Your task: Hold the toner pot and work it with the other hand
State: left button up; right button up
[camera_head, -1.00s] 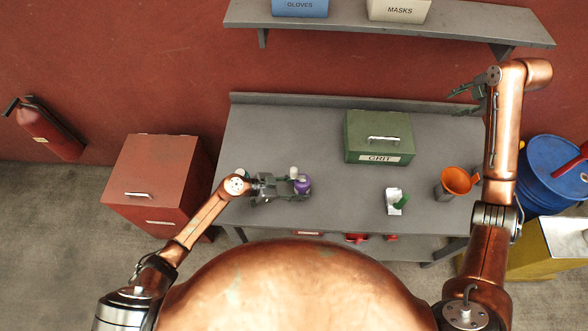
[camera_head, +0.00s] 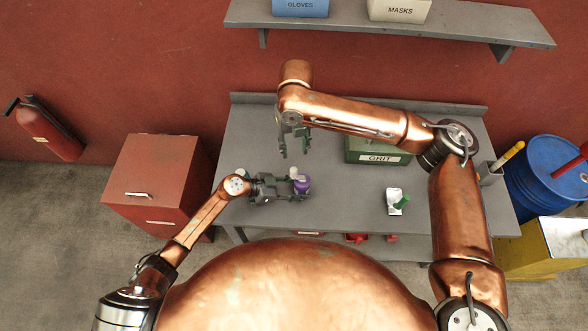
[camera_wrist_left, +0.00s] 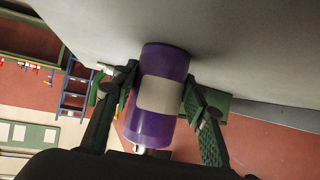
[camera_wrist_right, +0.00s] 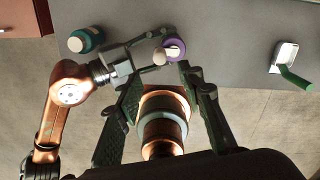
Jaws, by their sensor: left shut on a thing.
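The toner pot (camera_head: 302,186) is a purple cylinder with a pale top, near the left end of the workbench (camera_head: 345,205). My left gripper (camera_head: 291,189) is shut around it. In the left wrist view the pot (camera_wrist_left: 146,126) sits between both fingers, with its pale label (camera_wrist_left: 160,95) showing. My right gripper (camera_head: 294,152) is open and empty, pointing down above and behind the pot. In the right wrist view the pot (camera_wrist_right: 175,45) shows beyond the spread fingers. Whether the pot touches the bench I cannot tell.
A teal pot (camera_wrist_right: 85,40) stands near the left gripper. A green GRIT box (camera_head: 378,150) is partly behind my right arm. A shelf (camera_head: 400,30) runs above. The front middle of the bench is clear.

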aim_at(294, 169)
jog(key=f, duration=1.2)
jog(key=shift+s+f, duration=0.15)
jog(key=shift+s, duration=0.1)
jog(key=shift+c, duration=0.5)
grip_shut()
